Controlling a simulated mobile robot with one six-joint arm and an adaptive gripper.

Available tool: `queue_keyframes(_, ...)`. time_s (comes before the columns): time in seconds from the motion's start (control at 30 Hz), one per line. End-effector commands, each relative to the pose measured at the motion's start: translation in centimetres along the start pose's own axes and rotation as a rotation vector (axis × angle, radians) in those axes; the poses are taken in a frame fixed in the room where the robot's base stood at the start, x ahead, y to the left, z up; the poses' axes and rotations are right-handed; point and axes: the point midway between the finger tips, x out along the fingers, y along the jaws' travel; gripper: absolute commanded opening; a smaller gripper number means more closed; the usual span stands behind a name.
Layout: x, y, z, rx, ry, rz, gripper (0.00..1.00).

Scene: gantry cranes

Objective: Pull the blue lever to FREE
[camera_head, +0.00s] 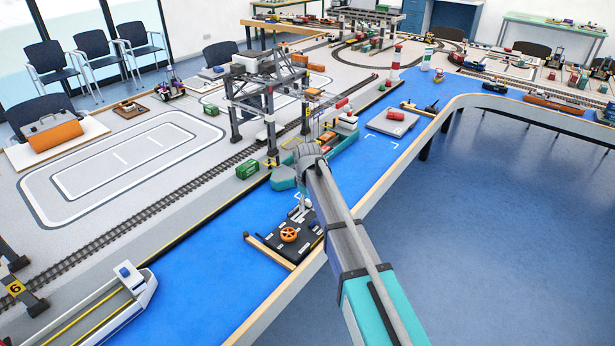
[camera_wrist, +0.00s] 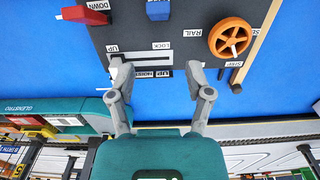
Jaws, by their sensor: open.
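The blue lever (camera_wrist: 158,10) shows as a blue block at the top edge of the wrist view, partly cut off. It sits on a dark control panel (camera_wrist: 206,75), with an upside-down LOCK label below it; no FREE label is readable. My gripper (camera_wrist: 157,74) is open and empty over the panel, its fingertips on either side of a slot and small labels. The blue lever lies beyond the fingertips, apart from them.
An orange handwheel (camera_wrist: 231,37) and a red lever (camera_wrist: 86,15) stand on the panel on either side of the blue lever. A wooden strip (camera_wrist: 262,40) edges the panel. A teal ship (camera_head: 284,178) and a grey gantry crane (camera_head: 264,88) stand behind it.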

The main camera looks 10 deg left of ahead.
Motion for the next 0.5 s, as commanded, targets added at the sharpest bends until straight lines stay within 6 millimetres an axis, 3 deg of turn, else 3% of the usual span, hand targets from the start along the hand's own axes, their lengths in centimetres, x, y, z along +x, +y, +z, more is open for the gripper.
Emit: queue_keyframes(0.5,-4.7,0.0,0.0,0.000,0.001,0.000,0.66)
